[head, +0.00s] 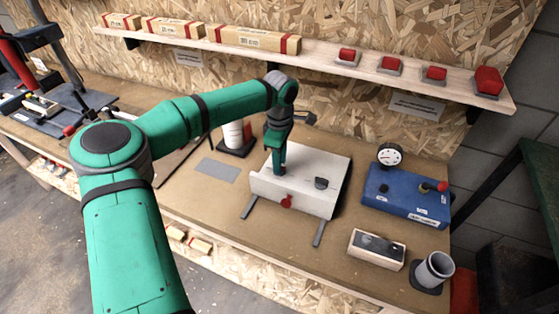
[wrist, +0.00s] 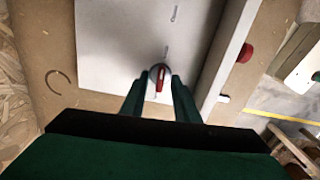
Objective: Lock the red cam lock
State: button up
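The red cam lock (wrist: 159,80) shows in the wrist view as a narrow red lever on a round grey base, set in the white panel (wrist: 115,40). Its lever lies nearly along the line from my gripper to the panel's far side. My gripper (wrist: 159,90) is open, with one green finger on each side of the lock and a small gap to the lever on both sides. In the head view my gripper (head: 279,168) points down at the top of the white box (head: 318,160), and it hides the cam lock there.
A shelf (head: 340,65) runs behind.

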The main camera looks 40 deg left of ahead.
notch_tip(320, 180, up, 11)
dwell(0.7)
jog(key=shift+f, duration=0.15)
